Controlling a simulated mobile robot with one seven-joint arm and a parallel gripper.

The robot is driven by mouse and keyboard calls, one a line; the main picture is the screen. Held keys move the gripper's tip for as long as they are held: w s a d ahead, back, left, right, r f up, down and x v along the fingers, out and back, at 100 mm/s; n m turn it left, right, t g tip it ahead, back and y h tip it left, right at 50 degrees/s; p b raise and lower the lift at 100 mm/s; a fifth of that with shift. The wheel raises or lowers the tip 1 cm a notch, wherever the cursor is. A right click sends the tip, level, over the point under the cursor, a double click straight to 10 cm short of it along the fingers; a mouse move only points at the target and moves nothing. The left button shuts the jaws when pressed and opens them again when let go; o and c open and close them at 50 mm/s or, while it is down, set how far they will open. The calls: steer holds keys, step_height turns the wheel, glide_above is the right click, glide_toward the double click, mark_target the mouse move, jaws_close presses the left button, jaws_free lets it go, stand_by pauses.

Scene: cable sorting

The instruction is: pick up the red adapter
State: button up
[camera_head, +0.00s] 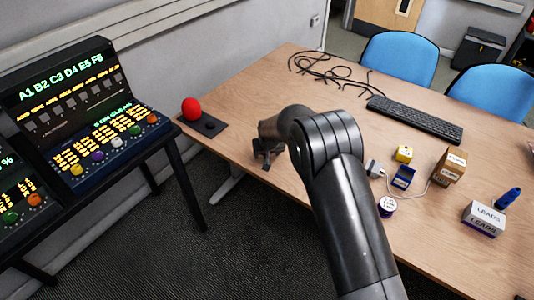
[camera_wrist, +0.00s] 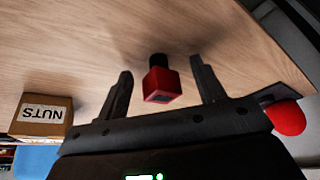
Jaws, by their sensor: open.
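The red adapter (camera_wrist: 162,86) shows in the wrist view as a small red block with a black end, over the wooden table. It appears between the two spread fingers of my gripper (camera_wrist: 161,67), with a visible gap on each side. I cannot tell how far it is from the fingertips in depth. In the head view my gripper (camera_head: 266,152) is low over the table's near left edge, and I cannot make out the red adapter there.
A red ball-shaped knob (camera_head: 191,109) on a dark plate is at the table's left corner.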

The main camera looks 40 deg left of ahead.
steer(key=shift+c, duration=0.3)
steer(key=c, duration=1)
steer(key=shift+r, duration=0.1)
